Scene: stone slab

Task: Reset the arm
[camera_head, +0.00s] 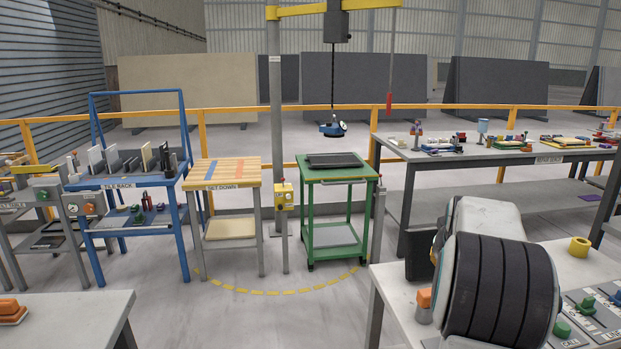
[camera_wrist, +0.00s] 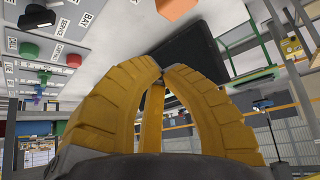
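My gripper (camera_wrist: 163,76) shows in the wrist view with thick, ribbed yellow fingers. Their tips curve together at the middle, and nothing shows between them. The fingers are not visible in the head view. A large white and black ribbed body (camera_head: 500,285) fills the lower right of the head view and hides part of the grey bench (camera_head: 395,290); I cannot tell for sure whether it is my arm. The wrist view is tilted and shows a labelled bench top with a dark panel (camera_wrist: 190,50) behind the fingers and an orange block (camera_wrist: 176,8) above.
A blue rack (camera_head: 186,215), a wooden-topped table (camera_head: 225,172) and a green cart (camera_head: 338,175) stand ahead. A blue device (camera_head: 332,129) hangs above the cart. A long table (camera_head: 490,155) with many items stands at right. The floor in front is clear.

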